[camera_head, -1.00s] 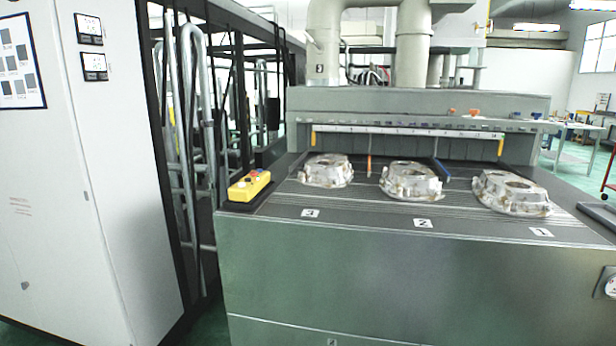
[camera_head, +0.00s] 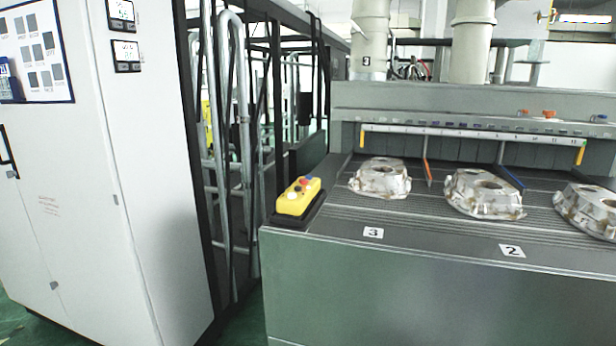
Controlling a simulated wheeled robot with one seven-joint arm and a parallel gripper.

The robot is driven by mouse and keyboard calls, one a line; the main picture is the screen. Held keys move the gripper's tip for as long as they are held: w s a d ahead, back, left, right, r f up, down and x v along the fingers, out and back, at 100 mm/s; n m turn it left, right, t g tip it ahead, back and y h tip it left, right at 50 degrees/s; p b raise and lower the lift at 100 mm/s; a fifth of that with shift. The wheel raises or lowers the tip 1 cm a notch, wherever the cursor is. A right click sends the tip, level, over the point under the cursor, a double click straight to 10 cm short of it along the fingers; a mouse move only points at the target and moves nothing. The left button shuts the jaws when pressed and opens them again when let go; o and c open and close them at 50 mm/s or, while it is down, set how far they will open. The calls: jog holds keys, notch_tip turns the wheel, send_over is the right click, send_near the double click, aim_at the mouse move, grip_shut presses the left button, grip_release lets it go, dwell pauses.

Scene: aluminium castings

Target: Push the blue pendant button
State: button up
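The yellow pendant (camera_head: 296,201) lies on a dark pad at the front left corner of the grey machine bed. My gripper is not in view, and nothing touches the pendant.
Aluminium castings (camera_head: 380,178) sit on the grey machine bed (camera_head: 440,240) behind number labels. A white cabinet (camera_head: 130,200) stands at the left. Pipes and a dark frame (camera_head: 232,120) fill the gap between. Green floor shows at the lower left.

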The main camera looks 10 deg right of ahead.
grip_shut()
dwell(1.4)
